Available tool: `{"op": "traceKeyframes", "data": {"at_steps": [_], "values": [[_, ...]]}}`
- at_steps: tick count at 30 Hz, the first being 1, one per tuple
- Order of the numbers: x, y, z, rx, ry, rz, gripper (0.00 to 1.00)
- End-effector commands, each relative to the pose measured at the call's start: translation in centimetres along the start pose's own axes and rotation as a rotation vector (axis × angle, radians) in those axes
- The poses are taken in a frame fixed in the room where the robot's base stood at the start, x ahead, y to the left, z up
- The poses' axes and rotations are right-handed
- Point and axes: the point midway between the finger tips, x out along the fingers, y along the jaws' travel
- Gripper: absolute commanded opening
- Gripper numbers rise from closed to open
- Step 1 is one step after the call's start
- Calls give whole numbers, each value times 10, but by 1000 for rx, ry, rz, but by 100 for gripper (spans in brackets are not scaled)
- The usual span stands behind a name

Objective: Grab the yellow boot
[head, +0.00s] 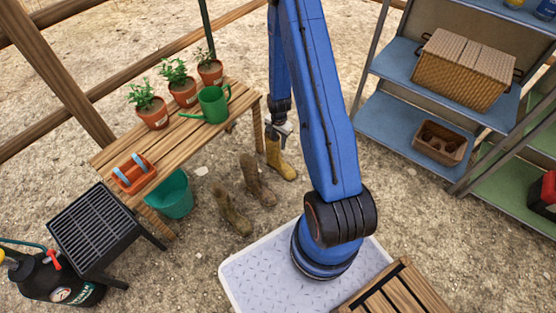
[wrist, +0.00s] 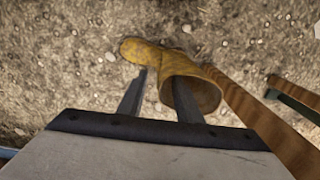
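The yellow boot (head: 280,162) stands on the gravel beside the right end of the wooden bench. In the wrist view the boot (wrist: 178,66) has its toe to the upper left and its open shaft top towards me. My gripper (head: 281,132) is at the top of the boot, pointing down. In the wrist view my gripper (wrist: 160,84) has its fingers apart. One finger is left of the shaft and the other overlaps the shaft opening, with part of the shaft showing between them. I cannot tell whether either finger touches the boot.
A pair of brown boots (head: 245,200) stands left of the yellow boot. The wooden bench (head: 180,142) holds potted plants, a green watering can (head: 213,104) and an orange carrier (head: 133,174). A blue shelf (head: 385,130) stands to the right, with open gravel between.

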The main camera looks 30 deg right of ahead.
Motion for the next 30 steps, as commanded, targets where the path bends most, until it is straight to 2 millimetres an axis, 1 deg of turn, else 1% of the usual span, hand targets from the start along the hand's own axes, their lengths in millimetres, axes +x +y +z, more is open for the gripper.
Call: {"op": "traceKeyframes", "data": {"at_steps": [3,7,10,16,17,18,20,21,30], "values": [[16,2,2,0,-1,2,32],[31,2,1,1,-1,0,32],[36,1,1,0,-1,-1,32],[37,1,1,0,-1,-2,32],[37,1,1,0,-1,-2,29],[37,1,1,0,-1,-2,20],[37,1,1,0,-1,-1,6],[36,1,1,0,-1,-2,0],[36,1,1,0,-1,-2,0]]}}
